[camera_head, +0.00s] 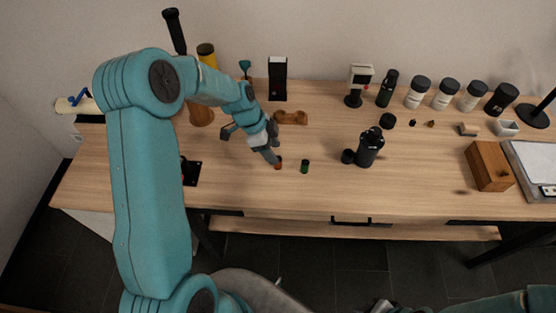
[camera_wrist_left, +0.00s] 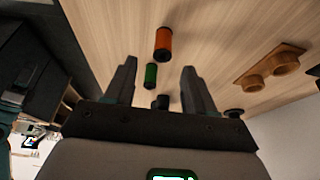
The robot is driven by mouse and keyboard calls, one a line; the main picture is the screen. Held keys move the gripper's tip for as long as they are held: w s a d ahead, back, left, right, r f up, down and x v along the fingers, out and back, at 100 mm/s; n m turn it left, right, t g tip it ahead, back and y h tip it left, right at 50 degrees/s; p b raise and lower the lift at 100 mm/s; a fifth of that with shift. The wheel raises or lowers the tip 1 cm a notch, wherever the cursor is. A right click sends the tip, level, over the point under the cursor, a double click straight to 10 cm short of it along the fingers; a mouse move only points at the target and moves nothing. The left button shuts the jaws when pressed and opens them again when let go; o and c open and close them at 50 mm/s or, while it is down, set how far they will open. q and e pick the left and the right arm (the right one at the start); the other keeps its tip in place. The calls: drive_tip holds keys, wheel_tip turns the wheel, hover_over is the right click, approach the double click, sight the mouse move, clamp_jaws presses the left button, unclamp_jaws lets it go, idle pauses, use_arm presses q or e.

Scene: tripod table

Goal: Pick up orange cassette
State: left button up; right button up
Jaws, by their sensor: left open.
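The orange cassette (camera_head: 278,164) is a small upright cylinder on the wooden table, left of the green one. It also shows in the left wrist view (camera_wrist_left: 163,43), just beyond the fingertips. My left gripper (camera_head: 272,156) is open and empty, pointing down right at the orange cassette and partly covering it in the head view. In the left wrist view the two fingers (camera_wrist_left: 160,65) stand apart, with the orange cassette roughly in line with the gap. Whether a finger touches it cannot be told. My right arm shows only at the bottom right edge; its jaws are not clear.
A green cassette (camera_head: 304,166) stands close to the right of the orange one. A brown wooden holder (camera_head: 291,118) lies behind. A black bottle (camera_head: 369,149) and a small black cylinder (camera_head: 347,156) stand to the right. The table front between is clear.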

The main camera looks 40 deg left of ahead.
use_arm(q)
drive_tip(key=x, duration=0.3)
drive_tip(key=shift+a+f, duration=0.15)
drive_tip(key=shift+f, duration=0.05)
clamp_jaws()
